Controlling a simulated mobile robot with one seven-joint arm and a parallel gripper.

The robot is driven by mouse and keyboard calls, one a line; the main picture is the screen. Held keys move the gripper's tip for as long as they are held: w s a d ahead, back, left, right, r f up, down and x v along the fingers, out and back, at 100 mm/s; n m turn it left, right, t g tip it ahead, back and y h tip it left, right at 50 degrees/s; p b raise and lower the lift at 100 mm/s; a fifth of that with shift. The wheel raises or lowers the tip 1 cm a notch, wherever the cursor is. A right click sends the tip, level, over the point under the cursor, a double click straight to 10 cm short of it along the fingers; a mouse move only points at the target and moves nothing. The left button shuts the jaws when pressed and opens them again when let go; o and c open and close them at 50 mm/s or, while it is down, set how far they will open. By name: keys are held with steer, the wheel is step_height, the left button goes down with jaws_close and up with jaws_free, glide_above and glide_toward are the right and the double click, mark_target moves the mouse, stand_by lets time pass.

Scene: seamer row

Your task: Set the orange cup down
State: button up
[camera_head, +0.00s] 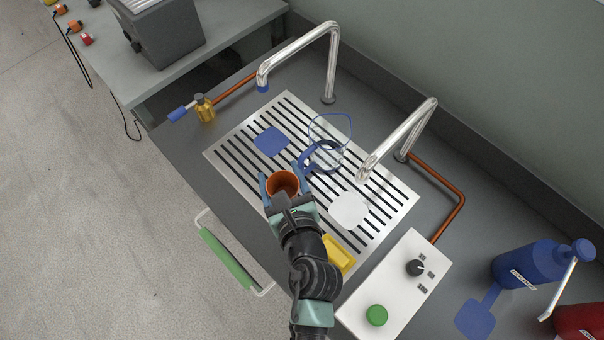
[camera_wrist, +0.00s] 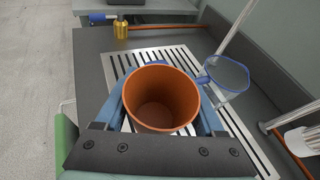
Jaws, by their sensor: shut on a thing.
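The orange cup (camera_head: 283,181) is upright between the blue fingers of my gripper (camera_head: 283,186), at the near left side of the slotted metal drain plate (camera_head: 243,167). In the wrist view the orange cup (camera_wrist: 160,98) has its open mouth toward the camera and looks empty. My gripper (camera_wrist: 162,112) is shut on it, one finger on each side. The cup overlaps the plate in both views; its base is hidden, so I cannot tell if it touches.
A blue square pad (camera_head: 271,141), a white pad (camera_head: 348,210) and a yellow block (camera_head: 338,254) lie on the plate. A clear blue-rimmed jug (camera_head: 329,130) stands right of the cup. Two chrome spouts (camera_head: 333,60) arch overhead. A white control box (camera_head: 398,290) sits front right.

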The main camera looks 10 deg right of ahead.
steer(key=w+r, duration=0.4)
steer(key=w, duration=0.2)
steer(key=shift+y, duration=0.4)
steer(key=f+b, duration=0.1)
steer(key=f, duration=0.3)
steer(key=f+b, duration=0.2)
steer(key=f, duration=0.3)
steer(key=a+f+b, duration=0.1)
steer(key=f+b, duration=0.1)
steer(key=f, duration=0.2)
steer(key=shift+w+f, duration=0.1)
steer(key=shift+f, duration=0.15)
steer(key=shift+n, duration=0.3)
steer(key=shift+d+f+b, duration=0.1)
steer(key=shift+f+b, duration=1)
steer(key=shift+f, duration=1.15)
steer(key=shift+f, duration=0.2)
steer(key=o, duration=1.2)
steer(key=shift+r, duration=0.1)
